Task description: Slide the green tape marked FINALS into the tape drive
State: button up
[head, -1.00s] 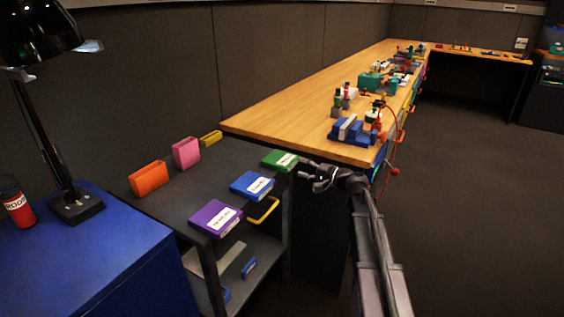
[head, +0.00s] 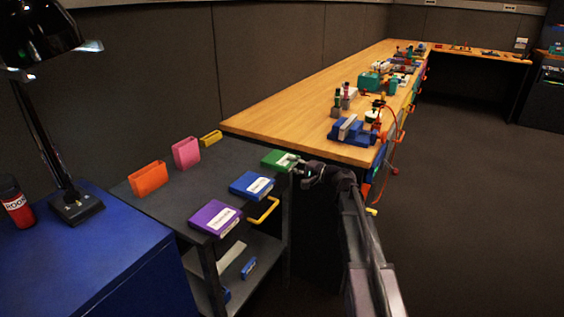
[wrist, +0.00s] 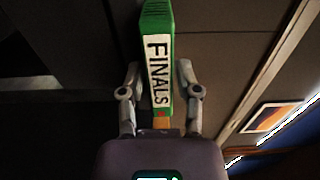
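The green tape (head: 280,159) lies flat at the far right corner of the dark cart's top. In the wrist view the green tape (wrist: 157,20) shows its white label reading FINALS. My gripper (head: 298,166) reaches the tape's right end from the right. In the wrist view my gripper (wrist: 159,70) has one finger on each side of the tape's near end. The fingers look open, with narrow gaps beside the tape; contact is not clear. I cannot make out a tape drive in these views.
The cart (head: 190,175) also carries a blue tape (head: 252,185), a purple tape (head: 215,217), and orange (head: 148,178), pink (head: 186,152) and yellow holders. A yellow handle (head: 264,210) is on its near side. A wooden bench (head: 280,112) stands behind. Floor at right is clear.

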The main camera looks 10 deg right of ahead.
grip_shut()
jog(key=shift+r, duration=0.2)
jog(key=shift+r+p, duration=1.3)
jog(key=shift+p, duration=0.2)
notch_tip(320, 180, up, 28)
jog(key=p, duration=2.8)
